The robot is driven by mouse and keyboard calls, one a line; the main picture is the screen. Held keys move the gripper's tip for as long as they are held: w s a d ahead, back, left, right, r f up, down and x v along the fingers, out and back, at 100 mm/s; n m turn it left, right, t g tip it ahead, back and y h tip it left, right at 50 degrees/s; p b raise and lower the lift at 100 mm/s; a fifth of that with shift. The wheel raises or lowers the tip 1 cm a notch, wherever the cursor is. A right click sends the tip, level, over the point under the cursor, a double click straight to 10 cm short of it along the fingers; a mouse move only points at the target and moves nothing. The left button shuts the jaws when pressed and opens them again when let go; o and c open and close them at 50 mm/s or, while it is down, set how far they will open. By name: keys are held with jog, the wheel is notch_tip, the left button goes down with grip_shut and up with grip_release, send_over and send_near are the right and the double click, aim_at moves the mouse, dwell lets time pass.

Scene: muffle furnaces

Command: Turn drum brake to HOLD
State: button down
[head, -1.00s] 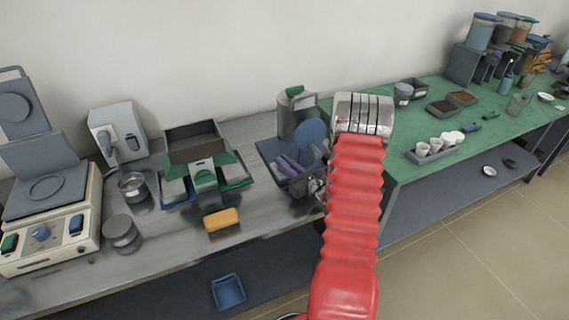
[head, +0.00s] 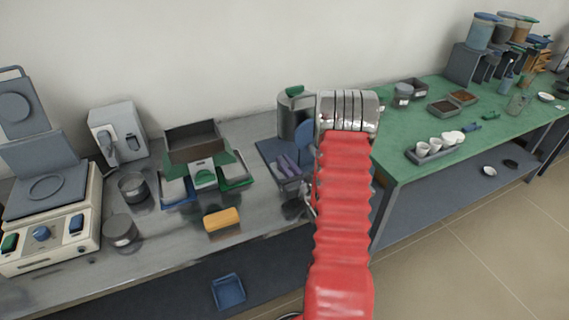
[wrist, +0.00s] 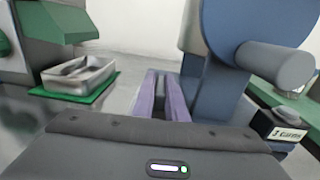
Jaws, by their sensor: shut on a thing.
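The drum unit shows in the head view as a blue disc (head: 304,132) on a dark blue base (head: 268,150), partly hidden by my arm. In the wrist view the blue disc (wrist: 225,25) stands close on the right, with a grey cylinder (wrist: 275,64) sticking out of it. My gripper (wrist: 162,80) has two purple fingers, seen also in the head view (head: 288,164) beside the disc. The fingers are shut on a small grey piece (wrist: 160,100), apparently the drum brake. Its setting cannot be read.
A green and grey unit with trays (head: 204,165) stands to the left, with a yellow block (head: 222,219) in front. A grey canister (head: 293,112) stands behind the drum. A small labelled box (wrist: 283,131) sits to the right of my fingers. The green bench (head: 400,150) lies to the right.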

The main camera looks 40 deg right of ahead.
jog(key=shift+m+h, duration=0.3)
jog(key=shift+h, duration=0.1)
jog(key=c, duration=1.8)
grip_release()
jog(key=v, duration=1.3)
jog(key=shift+s+a, duration=0.25)
jog(key=shift+s, duration=0.05)
